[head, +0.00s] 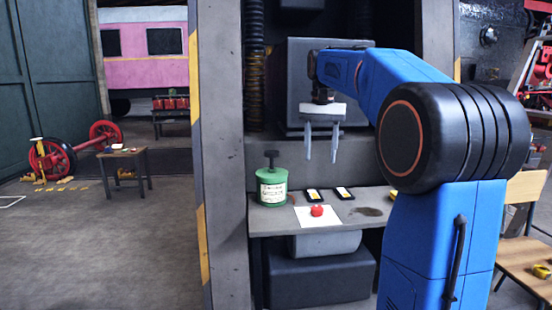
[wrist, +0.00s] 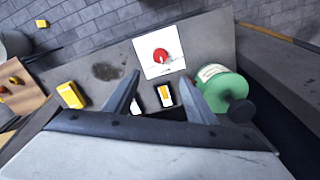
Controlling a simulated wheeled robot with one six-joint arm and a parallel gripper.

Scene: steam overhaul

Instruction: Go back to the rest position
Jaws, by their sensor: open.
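My gripper (head: 322,142) hangs from my blue arm above a grey bench (head: 270,222), with its two fingers apart and nothing between them. In the wrist view my gripper (wrist: 157,92) points down over the bench, fingers spread. The fingertips are well above the bench top in the head view. Below are two small dark trays with yellow and white labels (head: 344,193), and a red round object (head: 317,210) on a white sheet (head: 303,221). The red object also shows in the wrist view (wrist: 161,55).
A green canister (head: 271,188) with a dark knob stands at the bench's left end. A yellow item (wrist: 71,95) lies at the other end, beyond a dark stain. A grey pillar (head: 222,150) stands left of the bench. A wooden chair (head: 523,200) is at the right.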

